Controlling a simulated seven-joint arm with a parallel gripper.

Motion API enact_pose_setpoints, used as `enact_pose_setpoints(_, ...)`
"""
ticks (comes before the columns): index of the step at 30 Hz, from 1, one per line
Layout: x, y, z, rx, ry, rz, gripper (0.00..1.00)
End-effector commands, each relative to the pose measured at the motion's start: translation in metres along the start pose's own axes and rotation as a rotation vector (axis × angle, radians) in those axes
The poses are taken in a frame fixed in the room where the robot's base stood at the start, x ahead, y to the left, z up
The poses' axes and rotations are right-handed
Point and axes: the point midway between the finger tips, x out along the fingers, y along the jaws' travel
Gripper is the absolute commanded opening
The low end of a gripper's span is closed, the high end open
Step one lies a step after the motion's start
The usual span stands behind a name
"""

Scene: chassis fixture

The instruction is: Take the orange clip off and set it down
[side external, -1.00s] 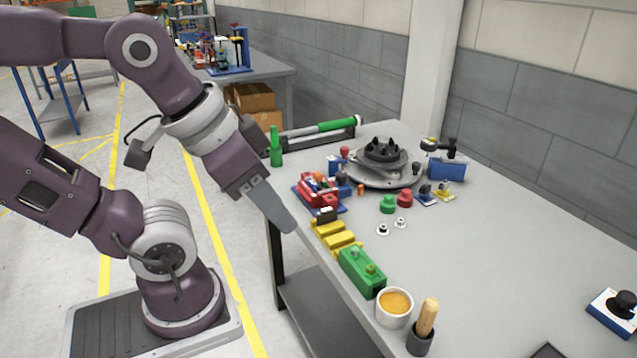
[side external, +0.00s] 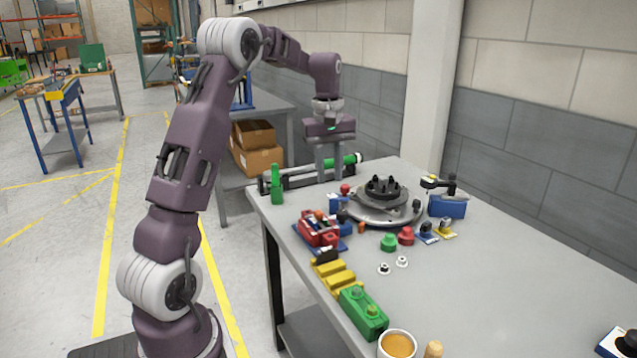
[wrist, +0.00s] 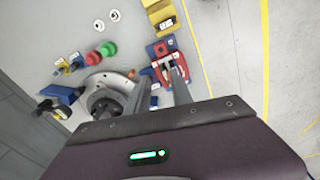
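A small orange piece (side external: 319,214) sits on the red fixture (side external: 318,232), which stands on a blue base near the left table edge. A second small orange piece (side external: 361,228) stands on the table beside the round grey turntable. I cannot tell for sure which one is the clip. My gripper (side external: 330,178) points down above the far left end of the table, behind the red fixture and apart from it. In the wrist view its two fingers (wrist: 165,74) are apart with nothing seen between them; the red fixture (wrist: 161,50) shows beyond the tips.
The grey turntable (side external: 375,213) with black posts is right of the red fixture. A green bottle (side external: 276,186) and a long green-handled tool (side external: 346,160) are at the far edge. Yellow blocks (side external: 333,276) and a green block (side external: 362,311) line the near edge.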

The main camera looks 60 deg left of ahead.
Motion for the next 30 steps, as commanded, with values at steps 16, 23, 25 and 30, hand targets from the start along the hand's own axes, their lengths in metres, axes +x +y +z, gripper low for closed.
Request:
enact_pose_setpoints(16,0.101,-0.016,-0.055,-0.209,-0.043,-0.057,0.27)
enact_pose_setpoints(23,0.127,-0.017,-0.053,-0.207,-0.041,-0.054,0.27)
enact_pose_setpoints(25,0.131,-0.017,-0.053,-0.207,-0.041,-0.054,0.27)
enact_pose_setpoints(30,0.132,-0.017,-0.053,-0.206,-0.04,-0.053,0.27)
